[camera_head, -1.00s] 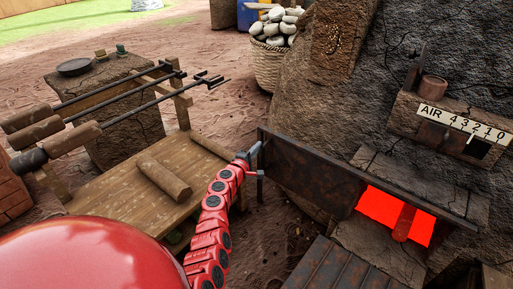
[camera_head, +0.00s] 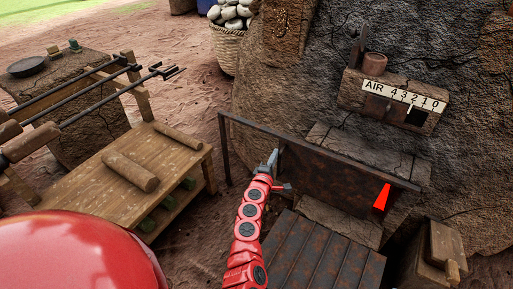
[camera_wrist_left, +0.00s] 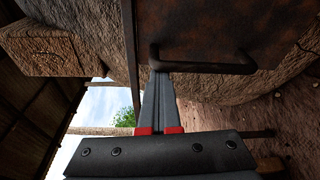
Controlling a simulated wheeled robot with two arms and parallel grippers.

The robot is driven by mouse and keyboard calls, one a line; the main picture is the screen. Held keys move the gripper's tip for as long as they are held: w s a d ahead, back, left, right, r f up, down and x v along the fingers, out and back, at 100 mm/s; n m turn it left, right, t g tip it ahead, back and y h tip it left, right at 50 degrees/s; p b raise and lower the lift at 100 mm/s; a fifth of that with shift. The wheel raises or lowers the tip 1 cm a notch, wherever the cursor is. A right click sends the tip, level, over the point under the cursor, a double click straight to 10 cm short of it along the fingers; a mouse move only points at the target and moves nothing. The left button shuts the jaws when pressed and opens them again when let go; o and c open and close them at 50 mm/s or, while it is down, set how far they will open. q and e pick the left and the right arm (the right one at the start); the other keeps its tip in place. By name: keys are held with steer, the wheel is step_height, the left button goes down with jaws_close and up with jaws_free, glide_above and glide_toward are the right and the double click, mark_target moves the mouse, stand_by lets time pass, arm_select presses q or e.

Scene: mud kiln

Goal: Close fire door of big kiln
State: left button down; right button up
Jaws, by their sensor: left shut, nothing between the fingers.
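The fire door is a rusty dark metal panel (camera_head: 325,180) hanging from a long rail on the front of the big kiln (camera_head: 300,65). It covers most of the fire opening. A narrow strip of red glow (camera_head: 382,197) shows at its right end. My left gripper (camera_head: 272,160) is shut and empty at the left part of the door. In the left wrist view, the door (camera_wrist_left: 220,25) carries a dark bar handle (camera_wrist_left: 205,67). The shut fingertips (camera_wrist_left: 160,75) are at one end of this handle; I cannot tell whether they touch it. My right gripper is out of view.
A wooden bench (camera_head: 105,190) with logs stands left, beside long iron tools (camera_head: 105,105). A ribbed metal plate (camera_head: 315,255) lies before the door. An air-scale box (camera_head: 350,90) sits above right. A wooden block with a peg (camera_head: 440,255) is at lower right.

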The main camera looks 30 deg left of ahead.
arm_select(q)
steer(key=d, duration=0.8)
steer(key=shift+s+d, duration=0.3)
steer(key=shift+d, duration=0.1)
steer(key=shift+f, duration=0.1)
